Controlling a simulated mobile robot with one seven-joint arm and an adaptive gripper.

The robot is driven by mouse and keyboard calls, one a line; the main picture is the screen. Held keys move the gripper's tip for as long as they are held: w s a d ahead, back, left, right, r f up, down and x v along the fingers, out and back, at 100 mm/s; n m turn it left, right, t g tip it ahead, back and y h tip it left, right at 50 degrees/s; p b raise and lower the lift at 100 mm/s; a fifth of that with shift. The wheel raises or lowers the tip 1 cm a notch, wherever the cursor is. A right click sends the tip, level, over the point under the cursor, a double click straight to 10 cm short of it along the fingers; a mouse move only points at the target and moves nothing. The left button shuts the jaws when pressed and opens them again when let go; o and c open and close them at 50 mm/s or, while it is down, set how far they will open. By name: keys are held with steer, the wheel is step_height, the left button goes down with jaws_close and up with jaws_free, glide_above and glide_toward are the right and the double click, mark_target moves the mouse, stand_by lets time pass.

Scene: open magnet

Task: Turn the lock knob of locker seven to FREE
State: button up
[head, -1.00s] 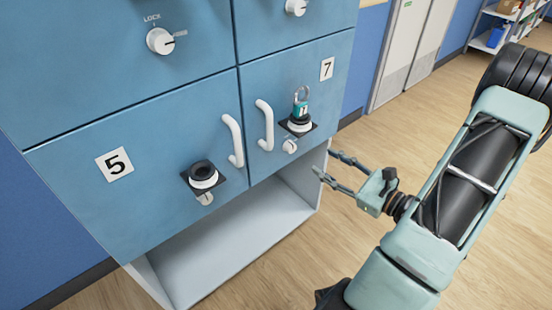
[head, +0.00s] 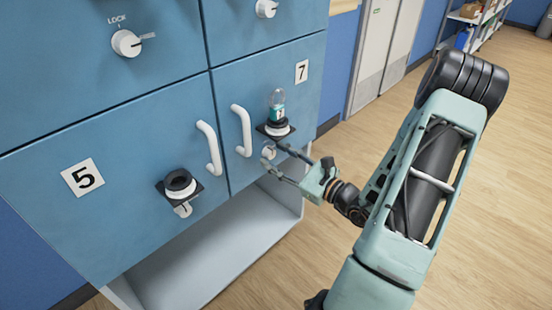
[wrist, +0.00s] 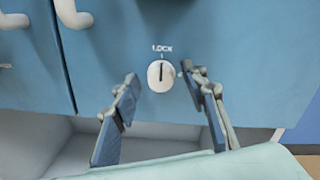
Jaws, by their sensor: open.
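The white round lock knob of locker seven (wrist: 160,76) is low on the blue locker seven door (head: 290,82). In the wrist view its dark mark stands upright, pointing at the word LOCK; I cannot read a FREE label there. My gripper (wrist: 159,79) is open, with one finger on each side of the knob in the picture. I cannot tell whether the fingers touch it.
A clear bottle with a teal label (head: 278,106) stands on a dark holder (head: 275,131) just above the knob. White handles (head: 242,130) (head: 209,148) flank the door gap. An open shelf (head: 225,255) lies below.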

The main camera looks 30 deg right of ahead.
steer(key=shift+w, duration=0.2)
jaws_close()
